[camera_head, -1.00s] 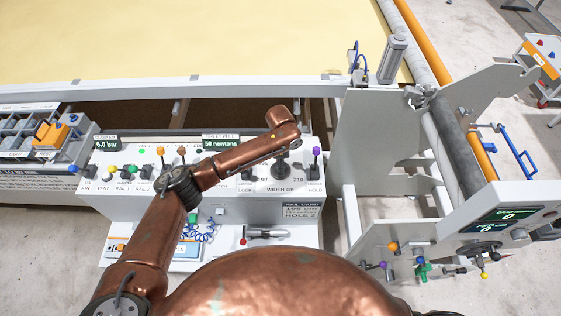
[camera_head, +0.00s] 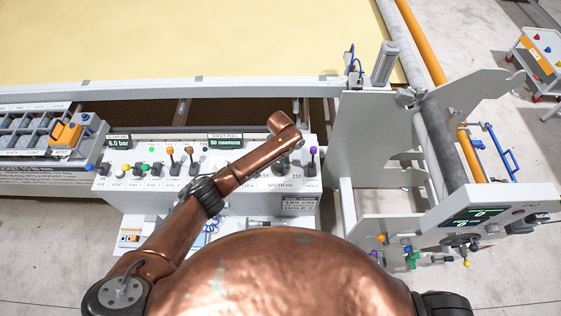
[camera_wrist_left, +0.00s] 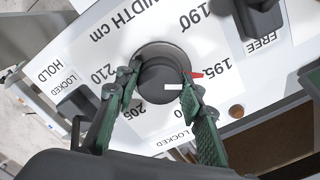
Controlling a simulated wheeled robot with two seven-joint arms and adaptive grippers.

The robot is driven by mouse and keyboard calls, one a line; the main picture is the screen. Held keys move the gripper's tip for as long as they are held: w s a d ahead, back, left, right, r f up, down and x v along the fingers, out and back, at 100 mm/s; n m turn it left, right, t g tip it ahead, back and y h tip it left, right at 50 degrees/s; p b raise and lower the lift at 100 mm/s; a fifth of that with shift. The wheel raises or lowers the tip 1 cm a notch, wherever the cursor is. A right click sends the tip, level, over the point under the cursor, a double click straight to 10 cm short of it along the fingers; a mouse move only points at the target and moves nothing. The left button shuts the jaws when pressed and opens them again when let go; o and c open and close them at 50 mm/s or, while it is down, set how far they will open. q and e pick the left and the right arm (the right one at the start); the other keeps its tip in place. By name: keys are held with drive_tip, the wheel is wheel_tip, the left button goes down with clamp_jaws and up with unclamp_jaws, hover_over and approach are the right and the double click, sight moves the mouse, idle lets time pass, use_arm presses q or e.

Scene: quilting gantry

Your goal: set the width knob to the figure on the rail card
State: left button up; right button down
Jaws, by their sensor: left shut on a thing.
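The width knob (camera_wrist_left: 158,74) is a dark round knob on the white console, with figures around it from 190 to 210. Its red pointer tip (camera_wrist_left: 195,74) lies by the 195 figure. My left gripper (camera_wrist_left: 161,78) is shut on the knob, with one green finger on each side of it. In the head view the knob area (camera_head: 283,168) is partly hidden behind my copper left arm. My right gripper is not in view.
A purple-topped hold lever (camera_head: 312,156) stands just right of the knob. Orange and brown levers (camera_head: 170,155) stand to its left. In the wrist view, dark levers marked FREE (camera_wrist_left: 258,12) and HOLD (camera_wrist_left: 80,105) flank the knob. A grey side frame (camera_head: 375,140) rises at the right.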

sight(281, 163)
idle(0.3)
use_arm(q)
drive_tip(key=o, duration=1.2)
drive_tip(key=shift+c, duration=0.2)
wheel_tip(281, 163, up, 12)
